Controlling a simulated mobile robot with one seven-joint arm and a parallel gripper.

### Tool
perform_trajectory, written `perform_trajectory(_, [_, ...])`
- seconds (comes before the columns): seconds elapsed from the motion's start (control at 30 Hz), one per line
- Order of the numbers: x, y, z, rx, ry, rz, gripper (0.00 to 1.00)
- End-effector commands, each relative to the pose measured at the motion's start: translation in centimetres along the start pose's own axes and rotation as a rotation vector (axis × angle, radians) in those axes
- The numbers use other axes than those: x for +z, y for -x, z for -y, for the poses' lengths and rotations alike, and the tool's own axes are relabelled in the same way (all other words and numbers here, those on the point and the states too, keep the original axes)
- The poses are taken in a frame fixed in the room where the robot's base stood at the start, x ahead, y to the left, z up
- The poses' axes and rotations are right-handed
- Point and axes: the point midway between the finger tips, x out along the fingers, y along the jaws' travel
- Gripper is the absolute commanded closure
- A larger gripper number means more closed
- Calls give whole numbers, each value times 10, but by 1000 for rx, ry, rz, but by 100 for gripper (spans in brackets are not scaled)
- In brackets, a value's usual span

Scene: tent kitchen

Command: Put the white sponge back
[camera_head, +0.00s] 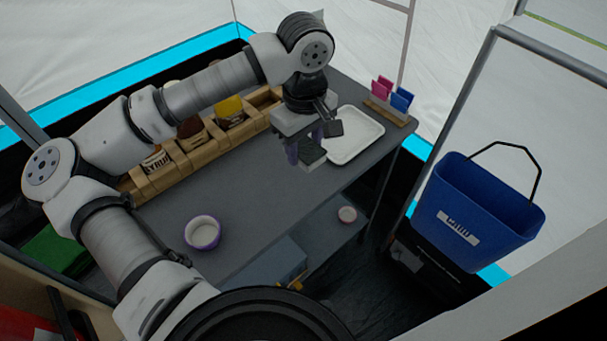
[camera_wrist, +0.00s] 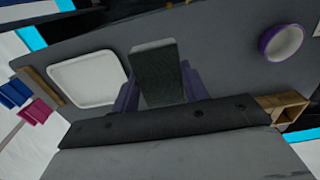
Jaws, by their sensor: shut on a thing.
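My gripper (camera_head: 307,146) is above the grey table, beside the near left of the white tray (camera_head: 378,128). In the wrist view its purple fingers (camera_wrist: 160,88) are shut on a block, the sponge (camera_wrist: 158,72). The sponge's broad face looks dark grey-green and a pale strip shows along its far edge. In the head view the sponge (camera_head: 312,153) is partly hidden by the fingers. The white tray (camera_wrist: 88,78) is empty and lies left of the sponge in the wrist view. I cannot tell the gap between sponge and table.
A wooden rack (camera_head: 180,158) with jars runs along the table's back edge. A holder (camera_head: 388,112) with pink and blue pieces stands beyond the tray. A purple bowl (camera_head: 202,233) stands at the near left. A blue bin (camera_head: 475,215) is at right. The table middle is clear.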

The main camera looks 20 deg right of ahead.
Motion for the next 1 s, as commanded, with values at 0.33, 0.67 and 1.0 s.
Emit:
perform_trajectory(0.33, [0, -60, 0, 0, 1, 0, 77])
perform_trajectory(0.67, [0, -100, 0, 0, 2, 1, 77])
perform_trajectory(1.0, [0, -106, 0, 0, 1, -1, 77])
